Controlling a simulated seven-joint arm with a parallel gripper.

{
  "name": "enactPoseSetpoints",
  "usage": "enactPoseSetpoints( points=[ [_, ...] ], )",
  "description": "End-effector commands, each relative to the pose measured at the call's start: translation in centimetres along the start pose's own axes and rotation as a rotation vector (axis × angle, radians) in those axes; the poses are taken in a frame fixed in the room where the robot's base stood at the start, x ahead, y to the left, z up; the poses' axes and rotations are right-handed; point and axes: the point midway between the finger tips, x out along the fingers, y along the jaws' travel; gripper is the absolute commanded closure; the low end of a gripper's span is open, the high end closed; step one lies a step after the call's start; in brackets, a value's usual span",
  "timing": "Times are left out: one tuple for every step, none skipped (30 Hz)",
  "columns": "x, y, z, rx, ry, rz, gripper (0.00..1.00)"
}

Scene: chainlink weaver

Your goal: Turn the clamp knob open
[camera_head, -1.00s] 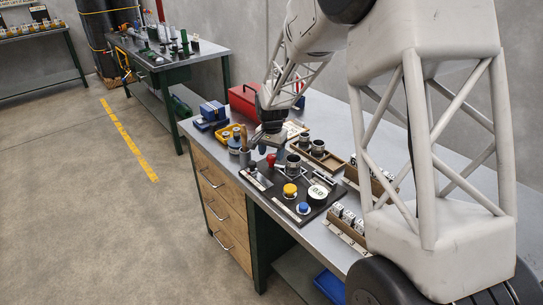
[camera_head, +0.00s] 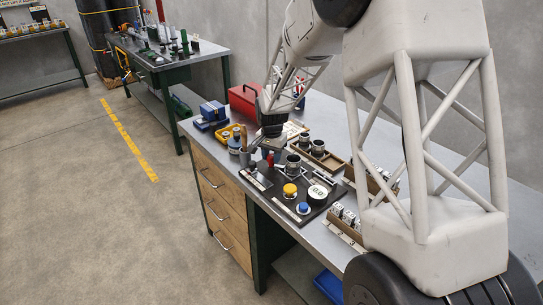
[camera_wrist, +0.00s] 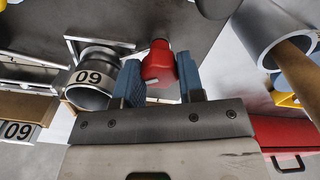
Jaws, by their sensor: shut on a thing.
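A red knob (camera_wrist: 158,64) sits between the two blue fingers of my gripper (camera_wrist: 160,78) in the wrist view, and the jaws are shut on it. In the head view my gripper (camera_head: 271,148) is over the left back part of a black panel (camera_head: 268,193), and only a little of the red knob (camera_head: 270,159) shows under it. The knob is the likely clamp knob; no label on it is readable. Its turn angle cannot be told.
The panel also bears a yellow button (camera_head: 290,190), a blue button (camera_head: 303,208) and a 0.0 dial (camera_head: 317,194). A red toolbox (camera_head: 243,99) stands behind.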

Motion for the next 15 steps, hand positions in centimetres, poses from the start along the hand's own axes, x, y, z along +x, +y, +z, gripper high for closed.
enactPoseSetpoints(
  points=[
    [0.0,0.02,0.01,-0.002,0.0,0.0,0.88],
    [0.01,0.02,0.01,-0.005,0.0,0.0,0.88],
    [0.01,0.03,0.01,-0.009,0.0,0.0,0.88],
    [0.02,0.03,0.02,-0.014,-0.001,0.001,0.88],
    [0.02,0.03,0.02,-0.019,-0.001,0.001,0.88],
    [0.02,0.04,0.02,-0.03,-0.001,0.001,0.88],
    [0.02,0.04,0.02,-0.038,-0.001,0.001,0.88],
    [0.02,0.04,0.02,-0.047,-0.001,0.001,0.88],
    [0.01,0.03,0.02,-0.063,-0.001,0.001,0.88],
    [0.01,0.03,0.01,-0.075,-0.001,0.001,0.88],
    [0.02,0.03,0.02,-0.089,-0.001,0.001,0.88],
    [0.02,0.03,0.02,-0.11,-0.001,0.001,0.88],
    [0.0,0.02,0.01,-0.128,-0.001,0.001,0.88],
    [-0.04,0.02,0.01,-0.146,0.0,0.0,0.88],
    [-0.07,0.01,0.01,-0.173,0.0,0.0,0.88]
  ],
)
